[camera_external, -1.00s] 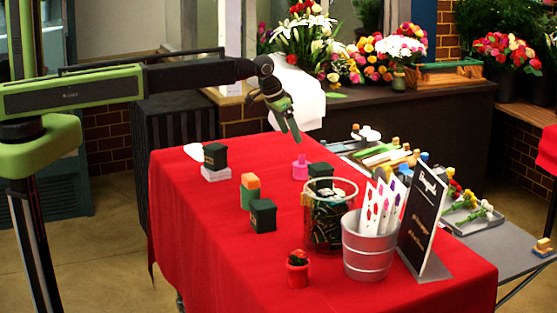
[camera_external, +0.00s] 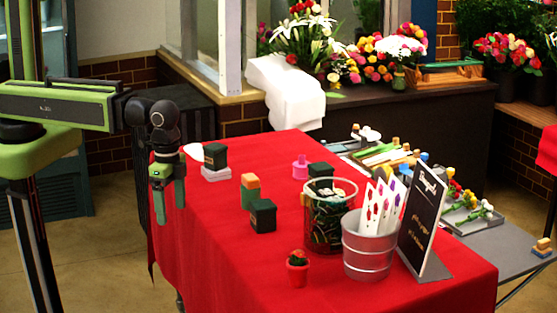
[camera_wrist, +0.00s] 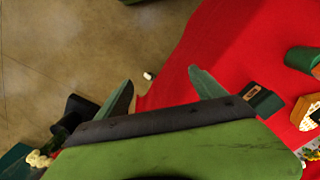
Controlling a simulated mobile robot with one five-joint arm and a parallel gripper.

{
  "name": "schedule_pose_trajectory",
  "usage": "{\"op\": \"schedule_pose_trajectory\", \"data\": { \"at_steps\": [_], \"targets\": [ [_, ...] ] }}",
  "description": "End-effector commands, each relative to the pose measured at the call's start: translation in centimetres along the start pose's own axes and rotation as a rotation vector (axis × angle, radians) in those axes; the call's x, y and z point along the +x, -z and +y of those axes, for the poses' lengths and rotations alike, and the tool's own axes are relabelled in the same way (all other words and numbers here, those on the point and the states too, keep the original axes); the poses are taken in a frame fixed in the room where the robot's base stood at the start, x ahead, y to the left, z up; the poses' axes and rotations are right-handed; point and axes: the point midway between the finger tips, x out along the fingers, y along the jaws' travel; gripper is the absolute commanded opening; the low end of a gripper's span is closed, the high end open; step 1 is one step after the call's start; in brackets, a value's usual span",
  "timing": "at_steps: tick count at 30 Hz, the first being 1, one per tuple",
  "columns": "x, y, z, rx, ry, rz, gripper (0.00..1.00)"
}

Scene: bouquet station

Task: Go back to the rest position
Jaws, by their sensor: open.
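My gripper (camera_external: 168,203) hangs pointing down at the left edge of the red-covered table (camera_external: 215,270) in the external view.
Dark green boxes (camera_external: 262,216), a small potted flower (camera_external: 297,268), a glass container (camera_external: 322,240), a metal bucket (camera_external: 370,262) and a black sign (camera_external: 421,220) stand on the red table. The floor (camera_external: 110,255) left of the table is clear.

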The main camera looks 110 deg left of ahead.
Motion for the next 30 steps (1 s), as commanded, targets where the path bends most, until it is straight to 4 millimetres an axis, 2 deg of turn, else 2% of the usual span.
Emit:
{"op": "schedule_pose_trajectory", "data": {
  "at_steps": [8, 11, 16, 19, 30],
  "targets": [
    [0.5, 0.1, -0.1, -0.002, 0.0, 0.001, 0.8],
    [2.6, 0.2, -0.1, -0.002, 0.0, 0.001, 0.8],
    [8.5, 0.2, -0.1, -0.002, 0.0, 0.002, 0.8],
    [10.7, 0.2, -0.1, -0.002, 0.0, 0.002, 0.8],
    [10.1, 0.2, -0.1, -0.002, 0.0, 0.002, 0.8]
  ]
}}
